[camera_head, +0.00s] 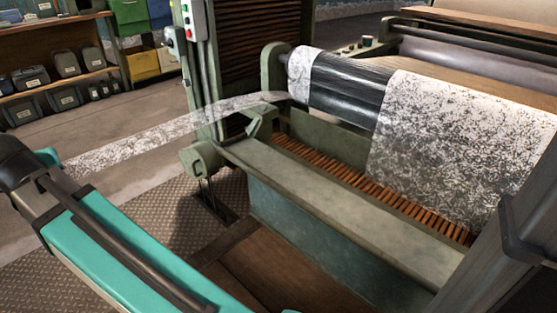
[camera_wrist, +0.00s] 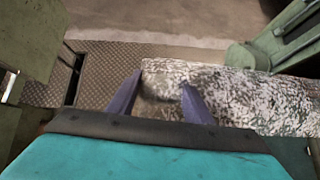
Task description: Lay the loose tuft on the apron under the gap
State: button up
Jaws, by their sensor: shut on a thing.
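My gripper (camera_wrist: 160,100) is shut on one end of a long, pale, speckled fibre strip (camera_head: 165,132), the only loose tuft I see. In the wrist view the strip (camera_wrist: 255,100) runs right from between the fingers. In the head view it stretches from my arm's end at the left to the machine's left frame. I cannot tell whether its far end is attached there. The apron (camera_head: 365,193) of orange-brown slats lies under the dark roller (camera_head: 347,88). The gap shows as bare roller between a narrow white web band (camera_head: 300,75) and a wide speckled web (camera_head: 460,135).
A green-grey beam (camera_head: 330,205) runs along the apron's front. The machine's green end post (camera_head: 273,75) and control box (camera_head: 193,20) stand beside the strip. Shelves with grey bins (camera_head: 65,63) are at the back left. Patterned floor plate (camera_head: 150,205) lies below.

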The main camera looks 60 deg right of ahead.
jog(key=d+f+m+g+h+p, duration=0.1)
jog(key=d+m+h, duration=0.1)
jog(key=d, duration=1)
jog(key=d+f+m+g+h, duration=0.1)
jog(key=d+f+m, duration=0.15)
jog(key=d, duration=0.85)
jog(key=s+d+f+m+g+h+p, duration=0.1)
jog(key=s+d+f+m+g, duration=0.1)
jog(key=s+d, duration=0.5)
jog(key=s+d+f+m+g+h+p, duration=0.1)
jog(key=s+d, duration=0.6)
jog(key=d, duration=1.1)
jog(key=s+d+f+m+g+h+p, duration=0.1)
jog(key=s+d+m, duration=0.4)
jog(key=d, duration=0.8)
jog(key=shift+s+d+f+g, duration=0.15)
jog(key=shift+s+f+g, duration=0.25)
jog(key=shift+s+f, duration=0.15)
jog(key=shift+s+d+f+g, duration=0.15)
jog(key=shift+s+f+g, duration=0.25)
jog(key=shift+s+f, duration=0.15)
jog(key=s+d+f+m+g, duration=0.1)
jog(key=s+d+f+m, duration=0.1)
jog(key=s+d, duration=0.5)
jog(key=s+d+f+m+g+p, duration=0.1)
jog(key=s+d+f+m+g, duration=0.1)
jog(key=s+d, duration=0.6)
jog(key=s+f, duration=0.1)
jog(key=s, duration=0.6)
jog(key=shift+g, duration=0.3)
